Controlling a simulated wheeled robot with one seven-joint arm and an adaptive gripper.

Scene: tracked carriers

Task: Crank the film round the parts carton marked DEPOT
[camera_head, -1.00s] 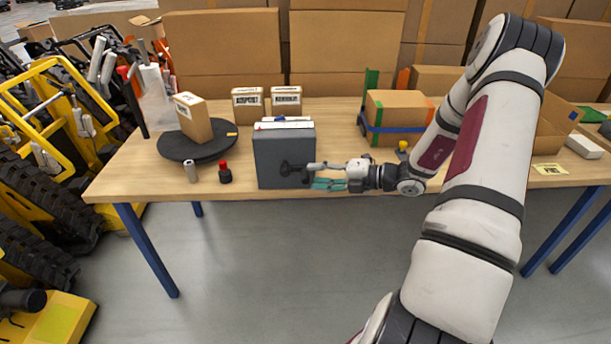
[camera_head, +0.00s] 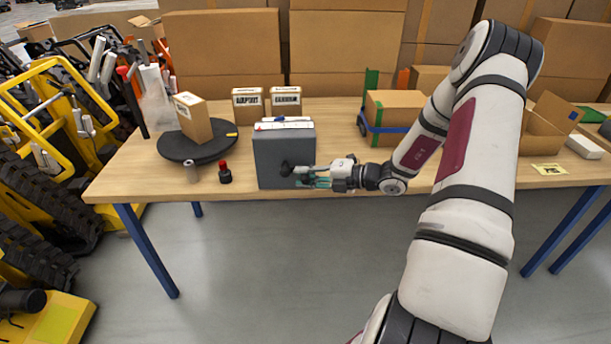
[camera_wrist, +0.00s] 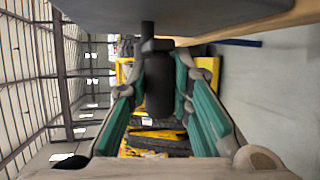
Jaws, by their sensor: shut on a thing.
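A grey box (camera_head: 270,160) stands at the table's front edge with a dark crank on its front face. My gripper (camera_head: 296,172) reaches it from the right. In the wrist view my gripper's teal fingers (camera_wrist: 158,95) are shut on the dark crank handle (camera_wrist: 158,85), one finger on each side. A brown carton (camera_head: 196,122) stands upright on a black turntable (camera_head: 175,150) left of the box; its label is too small to read. A translucent film roll (camera_head: 153,95) stands behind the turntable at the left. I cannot tell whether film is round the carton.
Two labelled cartons (camera_head: 248,103) (camera_head: 287,101) stand behind the grey box. A grey cylinder (camera_head: 192,172) and a red-topped black item (camera_head: 225,173) stand between turntable and box. A strapped carton (camera_head: 396,108) and an open box (camera_head: 545,130) are to the right, near my arm.

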